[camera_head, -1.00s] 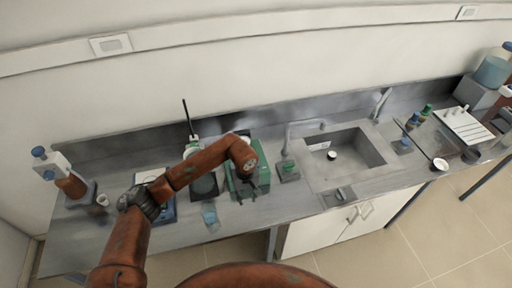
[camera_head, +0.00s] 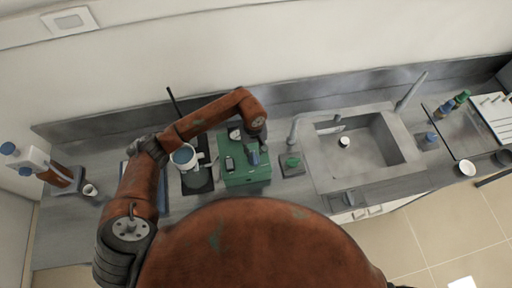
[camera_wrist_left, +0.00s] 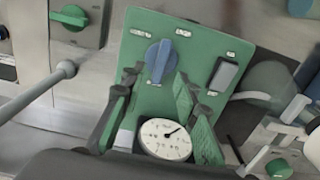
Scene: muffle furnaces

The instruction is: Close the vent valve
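A green box (camera_head: 247,173) stands on the bench left of the sink. On its top are a blue knob (camera_head: 253,157), a round dial gauge (camera_head: 235,134) and a dark switch (camera_head: 229,163). In the left wrist view, the blue knob (camera_wrist_left: 160,56) has a raised bar that runs roughly up and down the picture. My left gripper (camera_wrist_left: 157,88) is open and empty above the box, its fingertips spread to either side just below the knob. I cannot tell whether either finger touches it. My right gripper is not in view.
The steel sink (camera_head: 311,172) with its faucet (camera_head: 296,131) lies to the right. A small block with a green knob (camera_head: 292,162) stands between box and sink. A stand with a white round vessel (camera_head: 184,157) is on the left, near my left arm.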

